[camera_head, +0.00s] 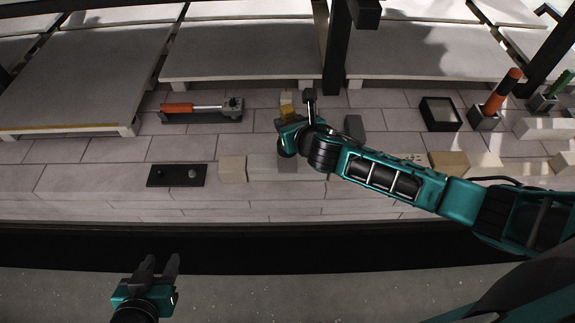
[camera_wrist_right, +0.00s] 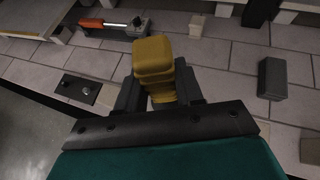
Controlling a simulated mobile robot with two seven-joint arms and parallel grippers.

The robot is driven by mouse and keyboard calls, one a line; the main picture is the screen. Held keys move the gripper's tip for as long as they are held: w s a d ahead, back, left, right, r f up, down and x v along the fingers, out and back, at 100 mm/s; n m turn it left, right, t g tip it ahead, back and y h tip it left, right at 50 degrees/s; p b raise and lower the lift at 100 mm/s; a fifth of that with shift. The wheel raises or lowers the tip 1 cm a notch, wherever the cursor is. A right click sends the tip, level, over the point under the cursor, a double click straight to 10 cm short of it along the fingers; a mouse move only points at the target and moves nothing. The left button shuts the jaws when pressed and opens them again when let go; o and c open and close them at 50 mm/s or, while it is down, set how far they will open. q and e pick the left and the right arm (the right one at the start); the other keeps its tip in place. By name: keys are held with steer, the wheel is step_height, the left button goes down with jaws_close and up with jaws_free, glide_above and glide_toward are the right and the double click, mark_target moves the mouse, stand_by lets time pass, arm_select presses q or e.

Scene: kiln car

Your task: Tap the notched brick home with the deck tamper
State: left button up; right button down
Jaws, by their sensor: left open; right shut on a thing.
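My right gripper (camera_head: 289,134) is shut on a yellow block-like piece (camera_wrist_right: 155,62), probably the handle of the deck tamper, which also shows in the head view (camera_head: 286,111). A grey block (camera_head: 287,165) shows just below that gripper; I cannot tell whether it is the tamper's foot. Pale bricks stand in a row along the deck's front edge, a tan one (camera_head: 232,169) at the left and a lighter one (camera_head: 263,168) beside it. I cannot make out which one is notched. My left gripper (camera_head: 158,268) is open and empty, low in front of the deck.
A dark plate with two knobs (camera_head: 176,175) lies left of the bricks. Behind are an orange-handled tool (camera_head: 200,108) on a stand, a grey block (camera_head: 354,127) and a black-rimmed tray (camera_head: 440,114). Dark posts (camera_head: 337,55) rise at the back. Open tiles lie at left.

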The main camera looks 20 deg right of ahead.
step_height(320, 180, down, 5)
steer(key=b, duration=0.3)
steer(key=shift+f+b, duration=0.2)
steer(key=shift+b, duration=0.15)
steer(key=shift+s, duration=0.1)
steer(key=shift+p, duration=0.4)
step_height(320, 180, up, 5)
steer(key=p, duration=0.5)
steer(key=shift+f, duration=0.15)
